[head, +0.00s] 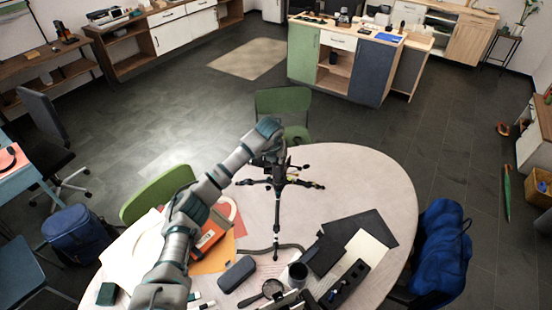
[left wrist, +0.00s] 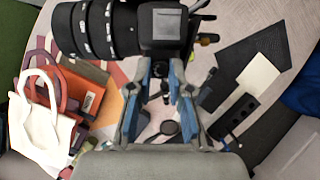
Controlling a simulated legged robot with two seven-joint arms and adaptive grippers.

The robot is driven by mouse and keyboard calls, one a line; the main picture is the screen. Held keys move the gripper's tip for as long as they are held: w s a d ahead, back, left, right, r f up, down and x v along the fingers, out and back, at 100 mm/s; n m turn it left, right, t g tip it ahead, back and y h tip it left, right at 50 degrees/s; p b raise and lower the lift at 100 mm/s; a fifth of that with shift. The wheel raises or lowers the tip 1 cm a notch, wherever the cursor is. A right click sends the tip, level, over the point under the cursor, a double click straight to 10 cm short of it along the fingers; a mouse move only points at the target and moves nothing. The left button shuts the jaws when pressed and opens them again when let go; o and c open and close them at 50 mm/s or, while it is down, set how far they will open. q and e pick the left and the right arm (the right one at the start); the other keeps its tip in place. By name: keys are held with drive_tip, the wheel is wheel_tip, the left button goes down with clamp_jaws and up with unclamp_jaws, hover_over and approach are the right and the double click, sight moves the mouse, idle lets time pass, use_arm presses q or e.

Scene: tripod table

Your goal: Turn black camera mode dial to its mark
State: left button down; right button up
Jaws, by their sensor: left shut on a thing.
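The black camera (head: 267,160) sits on a black tripod (head: 278,185) that stands on the round table (head: 335,165). My left gripper (head: 272,147) reaches over to the camera from the left. In the left wrist view the camera body (left wrist: 180,25) fills the top, with its ribbed lens (left wrist: 98,28) pointing left. The fingers of my left gripper (left wrist: 161,72) reach up to the camera body and are shut on the mode dial. The dial is mostly hidden between the fingertips, and its mark cannot be made out. My right gripper is not in view.
Green chairs (head: 284,102) and a blue bag on a chair (head: 441,248) surround the table.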

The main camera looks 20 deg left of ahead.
use_arm(q)
drive_tip(key=shift+w+d+n+g+y+b, duration=0.1)
drive_tip(key=shift+n+g+y+b, duration=0.2)
drive_tip(key=shift+n, duration=0.8)
drive_tip(key=shift+d+n+g+y+b, duration=0.1)
drive_tip(key=shift+n+y, duration=0.3)
drive_tip(key=shift+n, duration=0.7)
drive_tip(key=c, duration=1.1)
unclamp_jaws()
drive_tip(key=shift+a, duration=0.1)
